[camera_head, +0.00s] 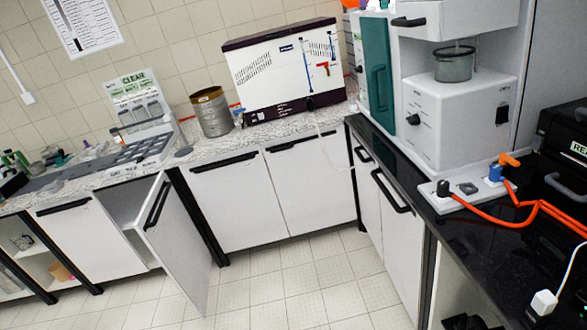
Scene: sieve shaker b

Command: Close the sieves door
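A white cabinet door (176,243) with a black handle stands open under the left part of the back counter, swung out toward me. It is the only door I see standing open; no label shows that it is the sieves door. Its cabinet opening (127,205) shows to the left of the door, a grey interior with no sieves visible. A metal cylinder with a brown rim (211,111), possibly a stack of sieves, stands on the counter above. My gripper is not in view.
Tiled floor (275,296) is clear in front of the open door. Closed white cabinets (229,201) stand to its right. A black counter (440,222) at the right carries a white machine (455,120), a power strip and orange cables (490,219). Open shelves (25,262) are far left.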

